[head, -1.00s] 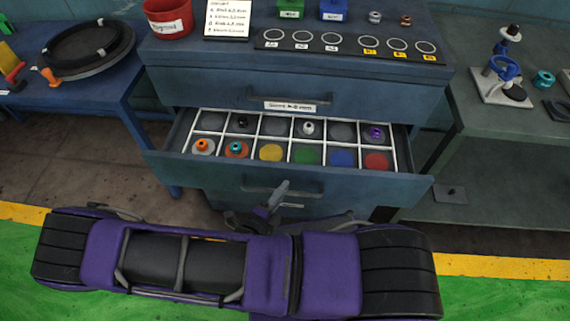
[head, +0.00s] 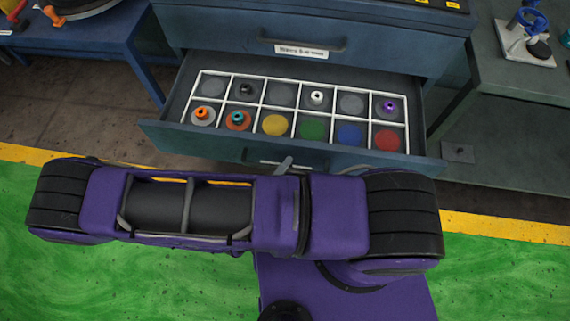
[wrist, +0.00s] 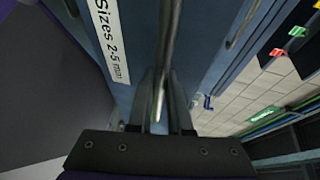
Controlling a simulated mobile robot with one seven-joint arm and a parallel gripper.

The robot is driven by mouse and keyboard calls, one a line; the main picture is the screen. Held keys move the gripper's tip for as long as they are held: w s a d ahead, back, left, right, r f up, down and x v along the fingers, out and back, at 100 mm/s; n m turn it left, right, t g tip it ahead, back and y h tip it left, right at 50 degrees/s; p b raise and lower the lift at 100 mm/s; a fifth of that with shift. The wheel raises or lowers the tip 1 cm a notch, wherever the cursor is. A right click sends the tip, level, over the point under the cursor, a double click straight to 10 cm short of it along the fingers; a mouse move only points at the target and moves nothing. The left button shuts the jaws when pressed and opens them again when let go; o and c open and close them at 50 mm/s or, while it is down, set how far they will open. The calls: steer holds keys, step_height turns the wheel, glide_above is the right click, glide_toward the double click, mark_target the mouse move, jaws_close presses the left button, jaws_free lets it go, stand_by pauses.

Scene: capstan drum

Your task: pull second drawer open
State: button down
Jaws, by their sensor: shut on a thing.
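The second drawer (head: 210,143) stands well out from the cabinet, with its white-divided compartments showing. Its front also shows in the wrist view with a white label (wrist: 108,42) reading "Sizes 2-5 mm". My gripper (wrist: 163,98) is shut on the bar handle (wrist: 172,45) of this drawer, one finger on each side of the bar. In the head view only the grey tip of my gripper (head: 284,165) shows at the drawer front; my purple arm hides the rest of it and much of the handle.
Small spools, among them an orange one (head: 202,113) and a purple one (head: 389,105), sit in the compartments. The upper drawer (head: 390,50) is shut. A blue table (head: 90,35) stands at left and a grey-green bench (head: 520,80) at right.

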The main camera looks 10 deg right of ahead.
steer(key=c, duration=0.8)
jaws_free()
steer(key=shift+c, duration=0.2)
steer(key=v, duration=1.7)
steer(key=shift+s+a, duration=0.1)
steer(key=shift+s, duration=0.05)
